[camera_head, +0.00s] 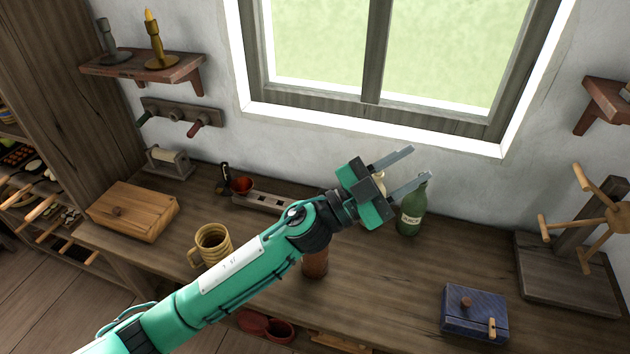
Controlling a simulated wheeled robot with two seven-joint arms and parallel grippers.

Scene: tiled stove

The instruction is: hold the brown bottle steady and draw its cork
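My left arm reaches in from the lower left, and its gripper (420,163) is open, with its two fingers spread and nothing seen between the tips. It is above the bench, and its lower finger overlaps the top of a green bottle (411,210) with a pale label. A reddish-brown round body (314,263) stands on the bench behind my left forearm. It may be the brown bottle, but its upper part is hidden, so its cork cannot be seen. A small cream thing shows behind the gripper's palm, mostly hidden. My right gripper is out of view.
The wooden bench (390,290) has a mug (213,245) and a wooden box (133,210) at left. A blue box (474,312) and a pegged wooden stand (575,270) are at right. The window wall is close behind. Bare wood lies in the front middle.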

